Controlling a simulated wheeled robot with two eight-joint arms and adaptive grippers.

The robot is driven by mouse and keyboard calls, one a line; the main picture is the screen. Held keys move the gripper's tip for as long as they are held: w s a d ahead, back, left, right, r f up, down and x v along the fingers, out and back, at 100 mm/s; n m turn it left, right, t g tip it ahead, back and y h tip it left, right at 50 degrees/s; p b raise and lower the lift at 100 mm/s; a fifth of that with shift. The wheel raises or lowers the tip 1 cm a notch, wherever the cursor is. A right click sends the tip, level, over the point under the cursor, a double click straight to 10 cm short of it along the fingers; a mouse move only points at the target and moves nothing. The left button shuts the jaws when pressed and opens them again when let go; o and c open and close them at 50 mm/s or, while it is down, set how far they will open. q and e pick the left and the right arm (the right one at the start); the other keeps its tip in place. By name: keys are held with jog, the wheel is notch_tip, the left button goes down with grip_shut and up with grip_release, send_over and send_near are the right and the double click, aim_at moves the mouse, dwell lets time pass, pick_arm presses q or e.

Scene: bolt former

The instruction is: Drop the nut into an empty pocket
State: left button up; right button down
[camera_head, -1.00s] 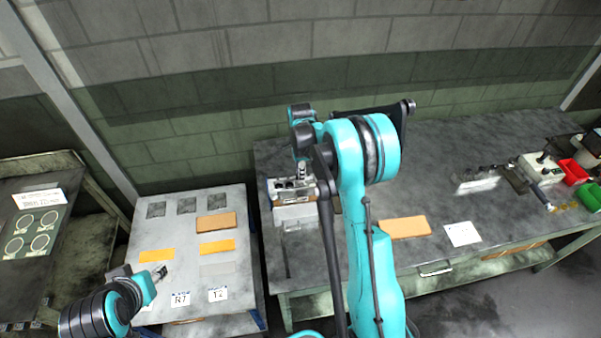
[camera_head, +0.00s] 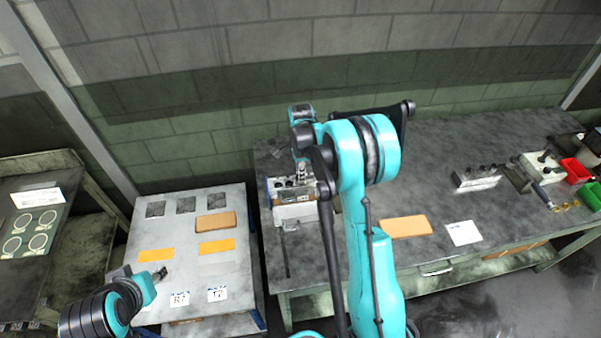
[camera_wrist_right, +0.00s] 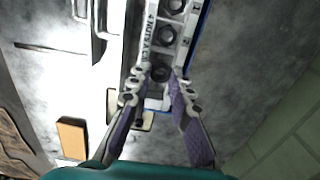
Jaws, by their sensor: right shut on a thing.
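A pale tray (camera_head: 283,197) with a row of round pockets stands on the left part of the green workbench. In the right wrist view the tray (camera_wrist_right: 143,32) shows lettering along one side, and dark hexagonal shapes sit in the pockets (camera_wrist_right: 167,36) beyond my fingers. My right gripper (camera_head: 301,178) is over the tray. In the right wrist view its fingers (camera_wrist_right: 160,75) are shut on a small dark nut (camera_wrist_right: 160,73) at the near end of the row; its height above the pocket is unclear. My left gripper (camera_head: 160,273) is over the grey table at left, its fingers too small to read.
The grey table (camera_head: 205,262) holds orange and yellow pads and labelled cards. On the bench an orange pad (camera_head: 405,227), a white card (camera_head: 463,233), a rack of pegs (camera_head: 476,181) and red (camera_head: 575,171) and green bins lie to the right.

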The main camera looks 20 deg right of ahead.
jog(key=shift+f+b, duration=0.3)
jog(key=shift+f, duration=0.05)
jog(key=c, duration=1.3)
grip_release()
notch_tip(320, 180, up, 12)
